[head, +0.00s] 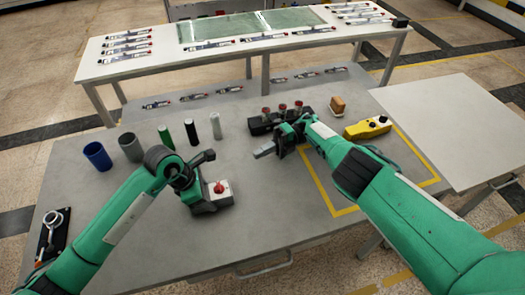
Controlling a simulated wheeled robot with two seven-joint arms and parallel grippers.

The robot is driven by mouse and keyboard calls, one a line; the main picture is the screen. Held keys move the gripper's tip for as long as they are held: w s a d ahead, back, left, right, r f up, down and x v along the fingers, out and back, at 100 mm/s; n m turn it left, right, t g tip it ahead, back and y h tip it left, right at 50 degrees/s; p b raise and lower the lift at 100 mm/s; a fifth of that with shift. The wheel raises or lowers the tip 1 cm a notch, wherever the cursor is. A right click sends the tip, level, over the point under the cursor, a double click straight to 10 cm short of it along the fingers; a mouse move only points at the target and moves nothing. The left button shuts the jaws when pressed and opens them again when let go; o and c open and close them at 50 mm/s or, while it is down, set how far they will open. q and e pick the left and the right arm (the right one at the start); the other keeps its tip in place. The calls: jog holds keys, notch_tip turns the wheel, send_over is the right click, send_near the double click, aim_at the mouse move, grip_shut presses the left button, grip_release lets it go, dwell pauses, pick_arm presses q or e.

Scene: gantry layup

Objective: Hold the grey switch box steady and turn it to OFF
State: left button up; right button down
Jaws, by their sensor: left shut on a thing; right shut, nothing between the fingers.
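The grey switch box (222,199) stands on the grey table in front of me, left of centre, with a red knob (219,187) on its light top. My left gripper (191,197) is at the left side of the box and shut on it, its fingers partly hidden by the wrist. My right gripper (264,151) is shut and empty. It is above the table, to the right of and beyond the box, apart from it. The knob's setting is too small to read.
A blue cup (97,156), a grey cup (131,148) and several upright cylinders stand at the back left. A black block with red knobs (259,126), a brown block (337,106) and a yellow box (367,128) are at the back right. Yellow tape marks the right side.

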aim_at(219, 185)
jog(key=c, duration=1.1)
grip_release()
jog(key=shift+n, duration=0.3)
jog(key=shift+s+a+n+h, duration=0.15)
jog(key=shift+a+n+h, duration=0.05)
jog(key=shift+n+h, duration=0.4)
jog(key=shift+s+a+n+h, duration=0.1)
jog(key=shift+a+n+h, duration=0.1)
jog(key=shift+n+h, duration=0.35)
jog(key=shift+s+a+r+n+t+h, duration=0.2)
jog(key=shift+s+n+t+h, duration=0.1)
jog(key=shift+n+h, duration=0.35)
jog(key=n+t+h, duration=0.1)
jog(key=s+r+n+t, duration=0.1)
jog(key=n, duration=0.1)
jog(key=shift+s+a+r+h, duration=0.25)
jog(key=shift+s+h, duration=0.05)
jog(key=shift+h, duration=0.1)
jog(key=shift+s+r+n, duration=0.25)
jog(key=shift+r+n, duration=0.05)
jog(key=s+r+n+t+h, duration=0.1)
jog(key=s+r+n+t, duration=0.45)
jog(key=s+r, duration=0.25)
jog(key=x, duration=1.2)
jog(key=shift+w+a+f, duration=0.1)
jog(key=shift+w+a, duration=0.2)
jog(key=shift+a, duration=0.1)
jog(key=shift+c, duration=0.5)
